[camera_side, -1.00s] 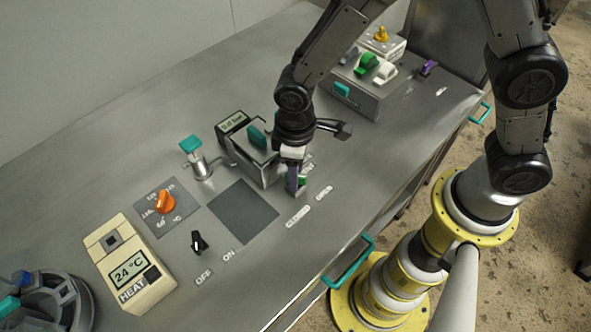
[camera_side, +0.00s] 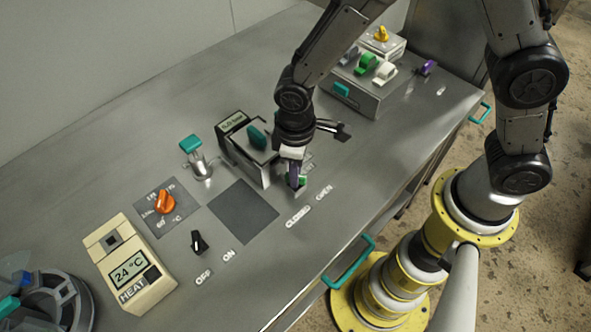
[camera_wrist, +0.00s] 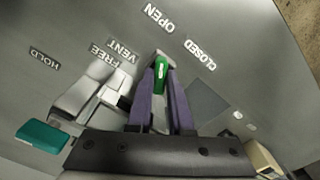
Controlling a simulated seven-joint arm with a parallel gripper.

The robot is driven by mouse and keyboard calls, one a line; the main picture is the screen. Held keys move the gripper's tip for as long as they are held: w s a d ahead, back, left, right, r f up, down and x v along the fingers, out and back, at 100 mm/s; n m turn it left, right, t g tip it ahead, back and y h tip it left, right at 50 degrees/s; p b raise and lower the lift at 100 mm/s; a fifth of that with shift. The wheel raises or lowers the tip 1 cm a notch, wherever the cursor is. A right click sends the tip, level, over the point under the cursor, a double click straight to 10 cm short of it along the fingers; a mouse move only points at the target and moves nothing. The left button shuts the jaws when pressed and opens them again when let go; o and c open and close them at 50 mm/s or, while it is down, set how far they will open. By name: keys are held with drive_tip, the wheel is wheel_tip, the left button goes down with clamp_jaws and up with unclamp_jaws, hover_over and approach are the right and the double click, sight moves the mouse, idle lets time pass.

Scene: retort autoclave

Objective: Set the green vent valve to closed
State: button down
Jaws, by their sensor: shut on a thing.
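The green vent valve (camera_wrist: 160,73) has a small green handle with a pale mark, standing between my purple fingers in the wrist view. Its tip lies between the OPEN label (camera_wrist: 158,18) and the CLOSED label (camera_wrist: 200,54). In the side view only a bit of the green valve (camera_side: 302,181) shows beside the fingers; the rest is hidden. My gripper (camera_wrist: 161,92) points down and is shut on the handle. It also shows in the side view (camera_side: 295,176), just behind the CLOSED label (camera_side: 297,217) and the OPEN label (camera_side: 324,192).
A grey box with a teal lever (camera_side: 257,138) and a display stands close left of my gripper. A teal-topped valve (camera_side: 191,144), an orange dial (camera_side: 165,203) and a black switch (camera_side: 197,241) lie further left. A control box (camera_side: 362,90) with coloured knobs stands at the back right.

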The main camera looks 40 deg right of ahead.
drive_tip(key=m, duration=0.6)
drive_tip(key=shift+m, duration=0.4)
drive_tip(key=m, duration=0.6)
drive_tip(key=shift+w+r+m, duration=0.1)
drive_tip(key=shift+m, duration=0.3)
drive_tip(key=c, duration=0.8)
unclamp_jaws()
wheel_tip(320, 180, up, 14)
drive_tip(key=shift+f, duration=0.1)
